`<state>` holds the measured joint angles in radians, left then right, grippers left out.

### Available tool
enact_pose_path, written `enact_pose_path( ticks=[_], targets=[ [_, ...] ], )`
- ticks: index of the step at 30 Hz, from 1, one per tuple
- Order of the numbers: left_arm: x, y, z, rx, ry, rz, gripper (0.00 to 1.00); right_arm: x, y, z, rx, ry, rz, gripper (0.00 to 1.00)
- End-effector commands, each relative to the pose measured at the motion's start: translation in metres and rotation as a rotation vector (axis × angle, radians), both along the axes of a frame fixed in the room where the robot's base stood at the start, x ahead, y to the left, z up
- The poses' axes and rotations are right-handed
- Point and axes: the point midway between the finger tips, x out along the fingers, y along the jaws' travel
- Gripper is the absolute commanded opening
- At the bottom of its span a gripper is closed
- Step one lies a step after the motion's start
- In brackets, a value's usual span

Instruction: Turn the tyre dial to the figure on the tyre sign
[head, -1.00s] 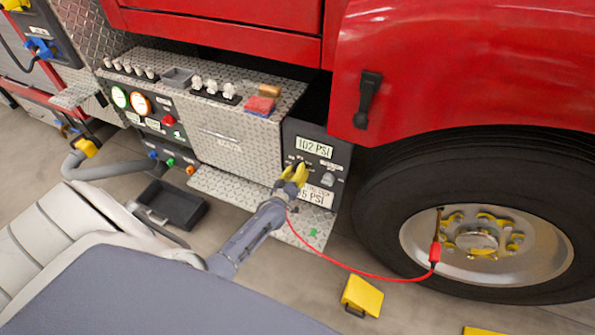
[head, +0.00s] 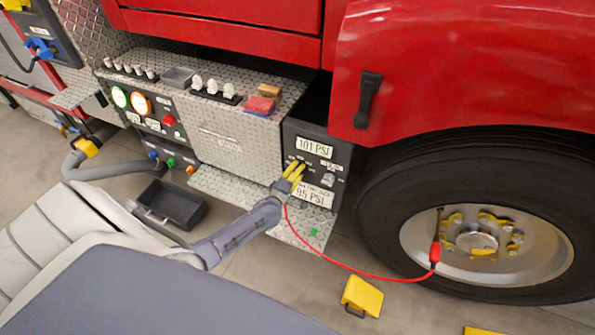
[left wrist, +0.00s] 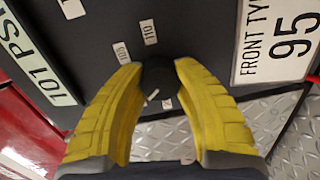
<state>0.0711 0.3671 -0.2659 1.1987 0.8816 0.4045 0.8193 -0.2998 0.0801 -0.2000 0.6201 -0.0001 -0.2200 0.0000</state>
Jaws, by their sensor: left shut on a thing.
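The tyre dial (left wrist: 157,74) is a small black knob on the dark panel, with white number tags beside it reading 105 and 110. My left gripper's yellow fingers (left wrist: 159,80) are shut on the dial, one on each side; in the head view the gripper (head: 295,169) hides most of it. The display (head: 314,147) above reads 101 PSI; it also shows in the left wrist view (left wrist: 38,58). The white tyre sign (head: 312,196) below the dial reads 95 PSI, with FRONT TYRE partly legible in the left wrist view (left wrist: 282,46). My right gripper is out of view.
A red hose (head: 340,266) runs from the panel area to the valve on the big front wheel (head: 385,215). A yellow chock (head: 362,296) lies on the floor. A black tray (head: 182,204) stands left of the arm, and a metal step (head: 225,187) lies below the panel.

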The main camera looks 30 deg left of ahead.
Motion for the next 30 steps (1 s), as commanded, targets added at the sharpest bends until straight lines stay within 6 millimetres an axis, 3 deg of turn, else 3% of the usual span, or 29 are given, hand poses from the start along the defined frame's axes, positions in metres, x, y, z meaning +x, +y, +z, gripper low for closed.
enact_pose_path(
  ticks=[10,25,26,30],
  targets=[
    [-0.0005,-0.0037,-0.0014,-0.101,-0.011,-0.006,0.02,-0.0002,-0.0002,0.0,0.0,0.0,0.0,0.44],
    [-0.0002,-0.0044,-0.0007,-0.114,-0.014,-0.006,0.01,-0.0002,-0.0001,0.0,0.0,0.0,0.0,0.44],
    [-0.0001,-0.0044,-0.0006,-0.114,-0.014,-0.006,0.35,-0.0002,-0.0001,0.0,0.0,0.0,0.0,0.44],
    [0.0,-0.003,-0.0002,-0.113,-0.015,-0.004,0.52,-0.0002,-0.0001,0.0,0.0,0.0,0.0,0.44]
  ],
)
